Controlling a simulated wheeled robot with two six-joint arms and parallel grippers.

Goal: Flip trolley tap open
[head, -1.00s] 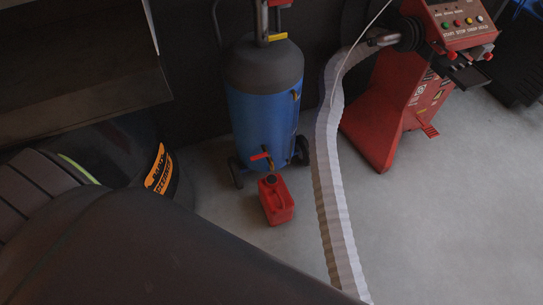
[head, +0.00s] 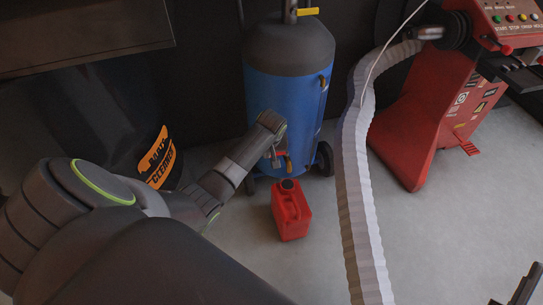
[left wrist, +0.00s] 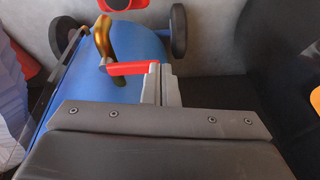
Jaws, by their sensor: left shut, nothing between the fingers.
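The trolley (head: 285,100) is a blue tank with a dark top, standing on wheels; its blue side also shows in the left wrist view (left wrist: 140,42). A brass tap (left wrist: 102,38) with a red lever (left wrist: 133,69) sits low on it. In the wrist view the lever points sideways to the right. My left gripper (head: 277,156) is at the tap in the head view. In the wrist view its fingers (left wrist: 160,82) are shut and empty, right at the lever's free end; I cannot tell whether they touch. In the head view my gripper partly hides the tap.
A red canister (head: 291,212) stands on the floor below the tap. A pale ribbed hose (head: 352,170) runs down to the right of the trolley. A red machine (head: 425,120) with a button panel is farther right. A dark piece (head: 524,286) shows at the lower right edge.

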